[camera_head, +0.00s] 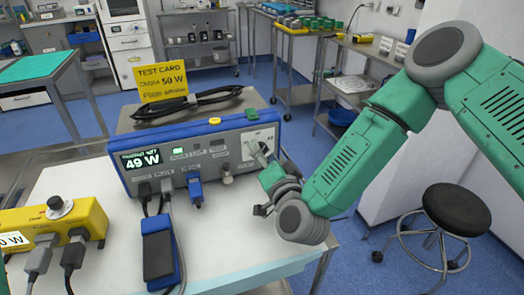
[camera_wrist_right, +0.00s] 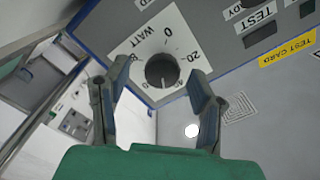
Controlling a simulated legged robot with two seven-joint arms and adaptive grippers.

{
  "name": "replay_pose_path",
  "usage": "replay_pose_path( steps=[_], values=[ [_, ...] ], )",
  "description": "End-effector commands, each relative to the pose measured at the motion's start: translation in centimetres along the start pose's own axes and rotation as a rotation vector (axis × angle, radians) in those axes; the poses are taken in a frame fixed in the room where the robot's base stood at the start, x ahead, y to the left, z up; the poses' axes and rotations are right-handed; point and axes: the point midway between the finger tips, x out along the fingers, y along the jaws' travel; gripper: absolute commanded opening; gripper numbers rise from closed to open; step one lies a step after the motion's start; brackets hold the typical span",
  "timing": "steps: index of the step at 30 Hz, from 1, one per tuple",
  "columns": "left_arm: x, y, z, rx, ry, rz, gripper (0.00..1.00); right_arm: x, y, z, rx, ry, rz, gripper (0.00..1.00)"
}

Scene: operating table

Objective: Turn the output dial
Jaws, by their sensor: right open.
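The output dial (camera_wrist_right: 162,70) is a dark round knob on a white plate marked WATT with a number scale. It sits on the right of the front panel of the blue and grey unit (camera_head: 230,155). The unit's display (camera_head: 141,160) reads 49 W. A yellow test card (camera_head: 162,82) above it reads output 50 W. My right gripper (camera_head: 262,152) is at the dial plate and hides most of the dial in the head view. In the wrist view my right gripper (camera_wrist_right: 157,80) is open, with one finger on each side of the dial; contact cannot be told.
A yellow box (camera_head: 50,225) with a knob and plugged cables stands at the left front. Plugs and a blue handset (camera_head: 158,250) sit before the unit. A black cable coil lies on top. A stool (camera_head: 455,208) stands at the right.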

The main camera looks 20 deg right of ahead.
Motion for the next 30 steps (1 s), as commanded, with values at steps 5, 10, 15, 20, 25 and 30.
replay_pose_path(
  steps=[5, 10, 15, 20, 25, 30],
  values=[
    [0.1, -0.01, -0.01, 0.0, 0.0, 0.0, 0.0, 1.25, 0.03, -0.07, 0.0, 0.001, 0.0, 0.51],
    [0.09, -0.01, -0.01, 0.0, 0.0, 0.0, 0.0, 1.4, 0.02, -0.07, 0.0, 0.0, 0.0, 0.51],
    [0.09, -0.01, -0.01, 0.0, 0.0, 0.0, 0.0, 1.38, 0.01, -0.07, 0.0, 0.0, 0.0, 0.33],
    [0.09, -0.01, -0.02, 0.0, 0.001, 0.0, 0.0, 1.36, 0.06, -0.07, -0.001, 0.0, 0.001, 0.01],
    [0.13, -0.01, -0.02, 0.0, 0.001, 0.0, 0.0, 1.36, 0.17, -0.05, 0.039, 0.0, 0.003, 0.01],
    [0.15, -0.01, -0.01, 0.0, 0.0, 0.0, 0.0, 1.38, 0.19, -0.04, 0.082, 0.0, 0.004, 0.01]
  ],
)
